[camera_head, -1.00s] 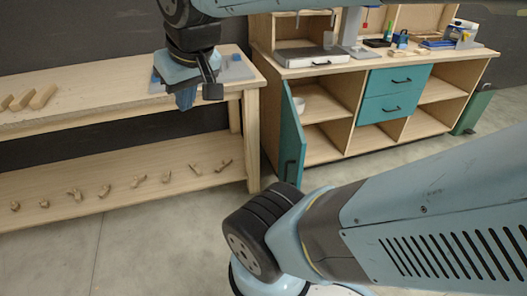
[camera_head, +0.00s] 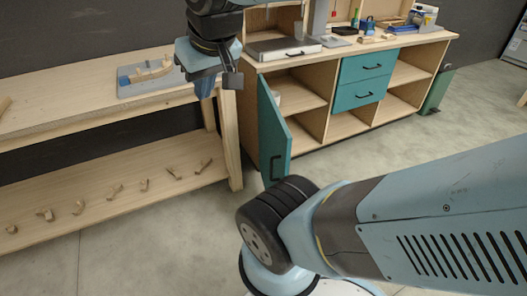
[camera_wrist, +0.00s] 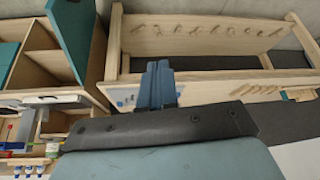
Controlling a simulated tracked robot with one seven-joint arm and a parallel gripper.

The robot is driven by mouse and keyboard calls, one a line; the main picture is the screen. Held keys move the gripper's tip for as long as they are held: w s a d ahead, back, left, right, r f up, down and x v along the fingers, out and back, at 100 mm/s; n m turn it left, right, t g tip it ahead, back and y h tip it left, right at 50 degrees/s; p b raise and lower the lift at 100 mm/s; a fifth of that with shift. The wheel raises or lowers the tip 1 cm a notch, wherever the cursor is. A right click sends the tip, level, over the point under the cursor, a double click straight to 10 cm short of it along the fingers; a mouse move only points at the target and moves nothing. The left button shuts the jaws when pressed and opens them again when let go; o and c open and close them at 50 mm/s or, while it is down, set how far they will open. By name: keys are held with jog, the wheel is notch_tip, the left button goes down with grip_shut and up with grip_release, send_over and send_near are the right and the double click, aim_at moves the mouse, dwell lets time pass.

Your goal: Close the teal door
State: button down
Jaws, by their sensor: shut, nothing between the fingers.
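The teal door (camera_head: 272,132) stands open at the left end of the wooden cabinet, swung out toward me, with a dark handle (camera_head: 275,168) low on its face. It also shows in the wrist view (camera_wrist: 70,36), at the upper left. My gripper (camera_head: 205,92) hangs above the right end of the workbench, left of the door and higher in the picture. Its fingers (camera_wrist: 158,82) are together and empty in the wrist view. They look apart from the door. The open compartment behind the door is partly hidden by it.
The workbench (camera_head: 70,100) holds a grey-blue tray (camera_head: 135,89) with a curved wooden piece, and several wooden pieces lie on its lower shelf. Teal drawers (camera_head: 361,80) sit shut in the cabinet. Clear concrete floor lies before the cabinet.

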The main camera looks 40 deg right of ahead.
jog(key=shift+w, duration=0.1)
jog(key=w+d+f+m+g+h, duration=0.3)
jog(key=w+d+f+g, duration=0.15)
jog(key=w+f, duration=0.4)
jog(key=w+d+f+m+g+h, duration=0.2)
jog(key=w+d+f+g, duration=0.3)
jog(key=f, duration=0.6)
jog(key=g+h, duration=0.5)
jog(key=h, duration=0.6)
send_near(283, 159)
jog(key=shift+m, duration=0.4)
jog(key=x, duration=0.6)
jog(key=shift+s+d+r, duration=0.15)
jog(key=shift+s+r, duration=0.1)
jog(key=shift+s, duration=0.05)
jog(key=shift+d, duration=0.15)
